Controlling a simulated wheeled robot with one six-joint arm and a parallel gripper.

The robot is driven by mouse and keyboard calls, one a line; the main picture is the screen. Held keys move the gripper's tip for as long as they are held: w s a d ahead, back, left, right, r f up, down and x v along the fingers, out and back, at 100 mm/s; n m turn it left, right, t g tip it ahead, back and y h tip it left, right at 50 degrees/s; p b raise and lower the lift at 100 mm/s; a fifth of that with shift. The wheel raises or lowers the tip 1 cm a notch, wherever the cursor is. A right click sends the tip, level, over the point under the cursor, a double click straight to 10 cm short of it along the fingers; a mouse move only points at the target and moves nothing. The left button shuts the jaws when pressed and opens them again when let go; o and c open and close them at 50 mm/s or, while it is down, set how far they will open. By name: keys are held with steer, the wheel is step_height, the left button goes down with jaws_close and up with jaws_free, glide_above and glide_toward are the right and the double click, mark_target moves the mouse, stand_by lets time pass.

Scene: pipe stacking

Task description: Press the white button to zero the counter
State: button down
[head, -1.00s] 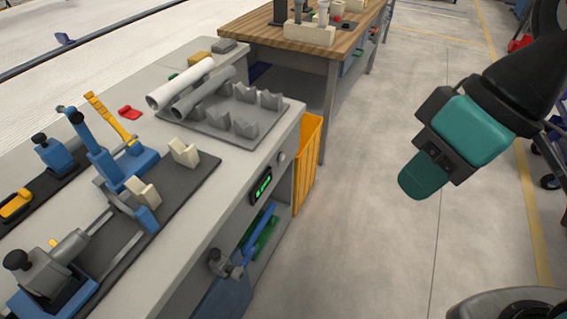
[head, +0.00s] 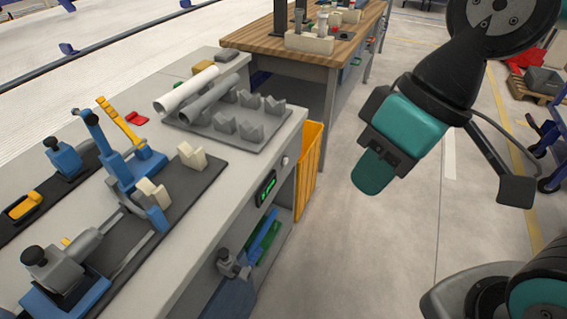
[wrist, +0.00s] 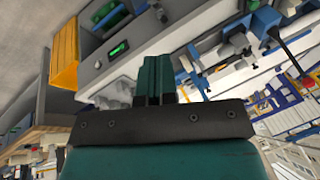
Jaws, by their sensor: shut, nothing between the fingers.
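The white button (head: 284,161) is a small round knob on the front face of the grey workbench, near its right corner. It also shows in the wrist view (wrist: 97,64). The counter (head: 266,188) is a dark panel with green lit characters, left of the button on the same face; it shows in the wrist view too (wrist: 118,49). My gripper (head: 368,188) is shut and empty. It hangs in free air to the right of the bench, apart from the button, pointing down and left. Its closed fingers show in the wrist view (wrist: 154,80).
Two pipes (head: 187,90) lie on a grey rack with V-shaped holders on the bench top. A clamping fixture (head: 120,165) stands at the left. A wooden table (head: 290,42) is behind. The floor between is clear.

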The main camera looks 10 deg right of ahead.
mark_target(285, 161)
steer(key=w+f+t+y+b, duration=0.1)
steer(key=w+f+t+b, duration=0.6)
steer(key=w+f+b, duration=1.35)
steer(key=w+d+f+t+h+b, duration=0.1)
steer(key=w+d+f+t+b, duration=0.2)
steer(key=w+f, duration=0.4)
steer(key=w+d+f+t+h+b, duration=0.1)
steer(key=w+d+f+t+b, duration=0.3)
steer(key=f, duration=0.8)
steer(key=w+d+b, duration=0.2)
steer(key=w+b, duration=0.1)
steer(key=shift+w+d+f+n, duration=0.2)
steer(key=shift+n, duration=0.1)
steer(key=shift+a, duration=0.1)
steer(key=w+a+p, duration=0.2)
steer(key=w+a, duration=0.3)
steer(key=a, duration=0.2)
steer(key=shift+p, duration=0.3)
steer(key=shift+w, duration=0.1)
